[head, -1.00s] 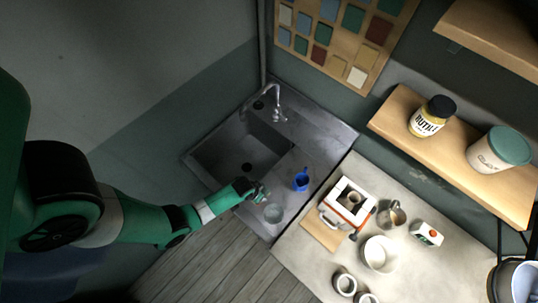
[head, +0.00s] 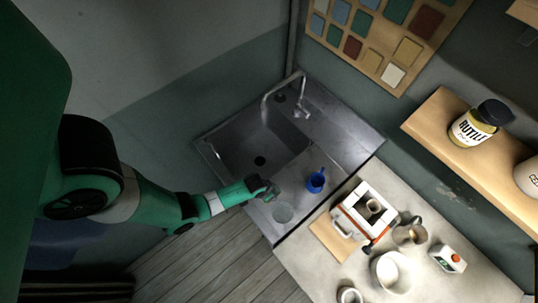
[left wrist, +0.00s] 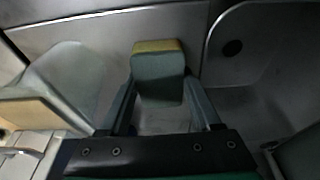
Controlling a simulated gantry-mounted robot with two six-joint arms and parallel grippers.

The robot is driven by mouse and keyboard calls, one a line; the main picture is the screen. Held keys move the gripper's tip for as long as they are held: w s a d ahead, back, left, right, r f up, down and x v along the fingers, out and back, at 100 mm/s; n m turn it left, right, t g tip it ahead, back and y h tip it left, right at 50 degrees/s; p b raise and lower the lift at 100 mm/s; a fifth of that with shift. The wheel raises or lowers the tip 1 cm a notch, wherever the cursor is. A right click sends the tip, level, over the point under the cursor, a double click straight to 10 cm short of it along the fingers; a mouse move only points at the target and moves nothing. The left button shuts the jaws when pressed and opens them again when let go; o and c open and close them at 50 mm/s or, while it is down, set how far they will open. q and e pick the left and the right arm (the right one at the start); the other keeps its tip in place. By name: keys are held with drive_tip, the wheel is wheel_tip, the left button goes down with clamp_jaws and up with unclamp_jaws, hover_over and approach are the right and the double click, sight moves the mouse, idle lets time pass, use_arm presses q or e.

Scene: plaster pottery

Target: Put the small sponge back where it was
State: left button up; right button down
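In the head view the sponge is too small to make out clearly at the fingertips. The steel sink (head: 345,135) has its basin (head: 262,145) behind the gripper; the basin and its drain also show at the right of the left wrist view (left wrist: 232,47). My right gripper is out of view.
A blue cup (head: 316,182) stands on the drainboard right of the gripper. The faucet (head: 283,85) rises behind the basin. The counter to the right holds a plaster mould (head: 362,210), a metal jug (head: 408,233) and white pots.

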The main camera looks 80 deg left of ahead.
use_arm(q)
drive_tip(key=o, duration=0.4)
drive_tip(key=p+v, duration=0.7)
drive_tip(key=v, duration=0.1)
drive_tip(key=shift+p, duration=0.3)
